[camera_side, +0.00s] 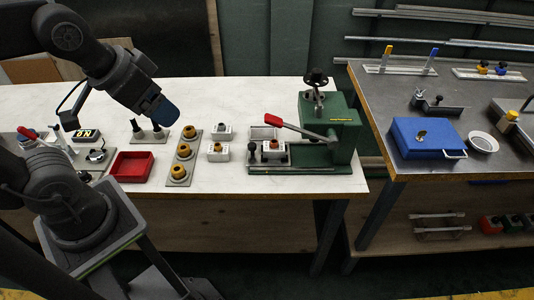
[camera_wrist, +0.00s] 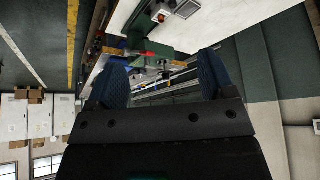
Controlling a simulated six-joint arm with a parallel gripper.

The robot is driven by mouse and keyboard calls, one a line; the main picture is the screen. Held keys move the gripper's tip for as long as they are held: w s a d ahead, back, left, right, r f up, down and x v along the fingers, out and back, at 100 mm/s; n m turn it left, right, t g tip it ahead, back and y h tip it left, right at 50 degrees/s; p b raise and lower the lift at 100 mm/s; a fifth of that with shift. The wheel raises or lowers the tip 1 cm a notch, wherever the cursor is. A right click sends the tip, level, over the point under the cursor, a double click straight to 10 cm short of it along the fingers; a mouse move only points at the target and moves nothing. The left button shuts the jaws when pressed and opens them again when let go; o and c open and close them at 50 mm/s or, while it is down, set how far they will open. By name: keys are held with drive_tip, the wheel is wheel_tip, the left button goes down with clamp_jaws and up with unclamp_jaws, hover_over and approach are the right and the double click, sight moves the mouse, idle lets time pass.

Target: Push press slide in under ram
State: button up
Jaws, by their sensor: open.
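The green press (camera_side: 338,125) stands at the right end of the white bench, with a black knob on top and a red-handled lever (camera_side: 300,128) reaching to the left. The press slide (camera_side: 273,150) carries a white block with an orange part and sits at the left of the press body, out from under the ram. A black knob stands at the slide's left end. The press also shows small in the wrist view (camera_wrist: 150,48). My gripper (camera_side: 165,112) hangs high over the bench, well left of the press. In the wrist view its two blue fingers (camera_wrist: 165,82) are apart with nothing between them.
A second table at right holds a blue box (camera_side: 428,138) and a bowl (camera_side: 482,142). The bench's back strip is clear.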

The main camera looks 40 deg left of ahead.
drive_tip(key=shift+c, duration=0.3)
drive_tip(key=shift+w+r, duration=0.1)
drive_tip(key=shift+w, duration=0.1)
drive_tip(key=shift+c, duration=0.9)
drive_tip(key=w, duration=0.1)
drive_tip(key=w+n+g, duration=0.1)
drive_tip(key=w, duration=0.1)
drive_tip(key=w+n, duration=0.1)
drive_tip(key=w, duration=0.1)
drive_tip(key=shift+w+a, duration=0.2)
drive_tip(key=shift+a, duration=0.05)
drive_tip(key=c, duration=0.4)
drive_tip(key=w+f+n, duration=0.1)
drive_tip(key=w, duration=0.1)
drive_tip(key=w+f+n+g, duration=0.1)
drive_tip(key=w, duration=0.2)
drive_tip(key=w+f+g, duration=0.1)
drive_tip(key=w, duration=0.1)
drive_tip(key=shift+w+a+n, duration=0.35)
drive_tip(key=shift+w+n, duration=0.05)
drive_tip(key=shift+c, duration=0.3)
drive_tip(key=n+g, duration=0.3)
drive_tip(key=n, duration=0.1)
hover_over(252, 145)
wheel_tip(252, 145, down, 10)
wheel_tip(252, 145, down, 15)
drive_tip(key=shift+r, duration=0.2)
clamp_jaws()
